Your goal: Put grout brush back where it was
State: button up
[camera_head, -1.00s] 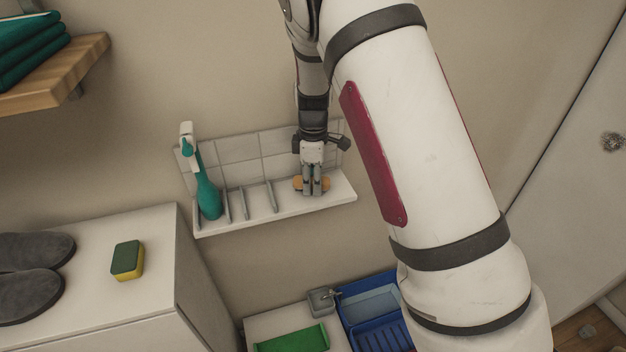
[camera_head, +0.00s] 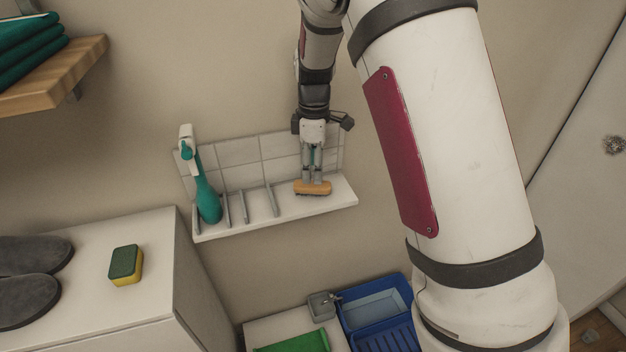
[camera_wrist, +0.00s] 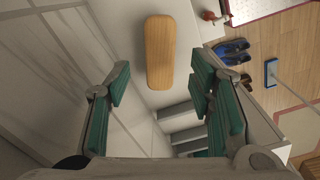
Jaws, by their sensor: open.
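The grout brush, a wooden block with an orange-tan back (camera_head: 313,188), lies on the right part of the white wall shelf (camera_head: 236,223). In the wrist view the wooden block (camera_wrist: 159,53) shows ahead of my fingers, its bristles hidden. My gripper (camera_head: 312,176) is just above the brush in the head view. In the wrist view my gripper (camera_wrist: 160,98) is open, its green-padded fingers wide apart, with nothing between them. The brush is apart from both fingers there.
A teal spray bottle (camera_head: 208,197) stands at the shelf's left end, beside several upright dividers (camera_head: 243,205). A sponge (camera_head: 126,265) and grey slippers (camera_head: 28,300) lie on a white cabinet at left. Blue trays (camera_head: 376,310) stand below.

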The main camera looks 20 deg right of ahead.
jog(key=s+r+m+t, duration=0.1)
jog(key=s+r+m, duration=0.15)
jog(key=r, duration=0.45)
jog(key=s+r+m, duration=0.1)
jog(key=s+r, duration=0.3)
jog(key=r, duration=0.2)
jog(key=s+r+m+t, duration=0.2)
jog(key=s+m, duration=0.3)
jog(key=s, duration=0.6)
jog(key=s+r+m+t, duration=0.2)
jog(key=s+m, duration=0.3)
jog(key=s, duration=0.7)
jog(key=shift+s+r, duration=0.2)
jog(key=shift+r, duration=0.4)
